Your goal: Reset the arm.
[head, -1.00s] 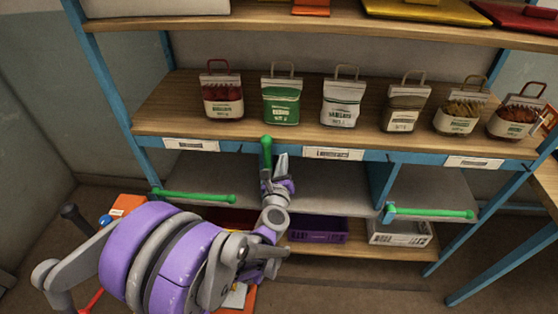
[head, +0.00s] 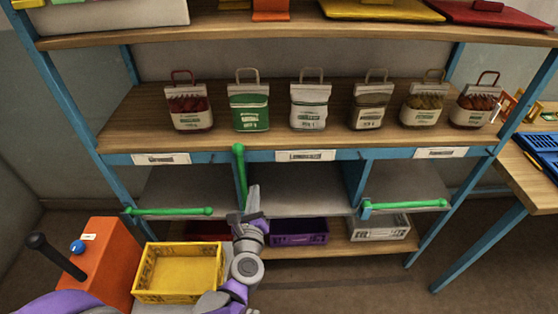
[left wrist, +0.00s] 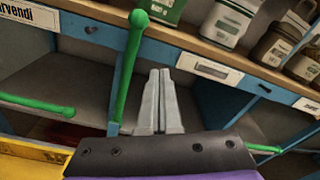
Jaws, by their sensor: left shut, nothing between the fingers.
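My left gripper (head: 253,190) is shut and empty, its fingers pointing up in front of the lower shelf bays. In the left wrist view its two grey fingers (left wrist: 160,90) lie close together with nothing between them. An upright green handle (head: 240,175) stands just left of the fingers; in the left wrist view this green handle (left wrist: 130,65) is beside them, not between them. My right gripper is not in view.
Several sacks, such as a green one (head: 249,108), stand in a row on the wooden shelf (head: 135,118). Green handles lie level at the left bay (head: 168,211) and right bay (head: 408,204). A yellow crate (head: 180,295) sits at lower left; a blue crate (head: 530,148) at right.

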